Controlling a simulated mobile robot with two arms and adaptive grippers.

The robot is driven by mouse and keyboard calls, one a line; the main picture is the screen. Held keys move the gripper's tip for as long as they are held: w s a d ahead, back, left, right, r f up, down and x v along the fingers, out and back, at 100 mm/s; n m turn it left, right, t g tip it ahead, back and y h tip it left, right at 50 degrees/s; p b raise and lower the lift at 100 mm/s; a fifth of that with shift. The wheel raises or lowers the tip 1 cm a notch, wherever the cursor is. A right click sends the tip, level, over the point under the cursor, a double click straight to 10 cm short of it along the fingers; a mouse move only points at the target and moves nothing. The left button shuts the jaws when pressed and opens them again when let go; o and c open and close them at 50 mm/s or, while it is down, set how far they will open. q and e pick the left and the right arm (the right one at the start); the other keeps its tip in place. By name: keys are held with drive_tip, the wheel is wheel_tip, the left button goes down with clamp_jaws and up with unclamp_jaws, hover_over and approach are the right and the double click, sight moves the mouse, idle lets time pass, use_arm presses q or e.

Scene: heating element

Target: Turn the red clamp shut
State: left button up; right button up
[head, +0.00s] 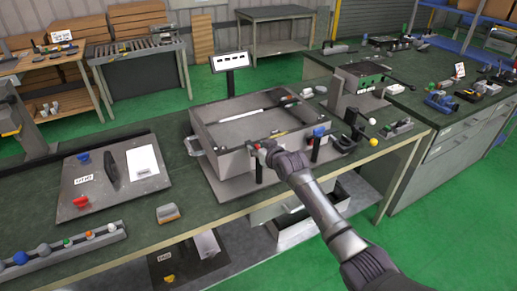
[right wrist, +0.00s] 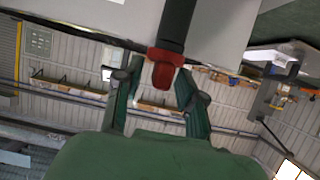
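The red clamp shows in the right wrist view as a red tip (right wrist: 164,70) on a dark handle, against the pale wall of a metal box. In the head view its red part is small and partly hidden by my right gripper (head: 262,148), at the front of the open grey box (head: 225,160). In the right wrist view the fingers of my right gripper (right wrist: 157,88) are apart, with the red tip between or just beyond the fingertips. I cannot tell whether they touch it. My left gripper is not in view.
A blue-topped clamp (head: 318,131) stands right of my right gripper. A rod (head: 255,110) lies across the box. A metal panel (head: 115,178) lies left on the green bench, with a grey-orange block (head: 168,213) nearby. A yellow-knobbed lever (head: 373,142) is at right.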

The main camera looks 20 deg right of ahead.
drive_tip(key=shift+s+d, duration=0.1)
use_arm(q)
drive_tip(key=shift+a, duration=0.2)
use_arm(e)
drive_tip(key=v, duration=1.2)
